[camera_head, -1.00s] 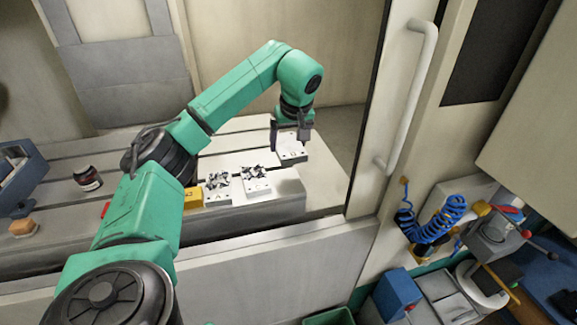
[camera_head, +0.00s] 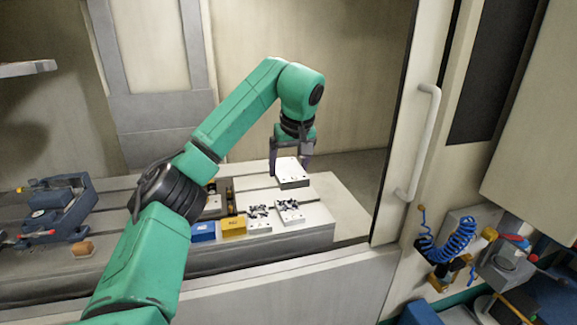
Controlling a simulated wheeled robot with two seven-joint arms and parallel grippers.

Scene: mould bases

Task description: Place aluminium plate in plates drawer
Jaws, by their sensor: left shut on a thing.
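A pale aluminium plate (camera_head: 291,174) is between the fingers of my left gripper (camera_head: 289,158), at the right end of the machine table. The gripper points down and is shut on it. I cannot tell for sure whether the plate is clear of the table. Two more plates with dark patterned parts on top, a left one (camera_head: 259,218) and a right one (camera_head: 290,212), lie at the table's front right. No drawer can be made out. My right gripper is not in view.
A yellow block (camera_head: 233,226) and a blue block (camera_head: 203,231) sit left of the patterned plates. A blue vise (camera_head: 56,205) is at the far left. The door frame with its white handle (camera_head: 417,145) bounds the right. A blue coiled hose (camera_head: 447,245) hangs beyond it.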

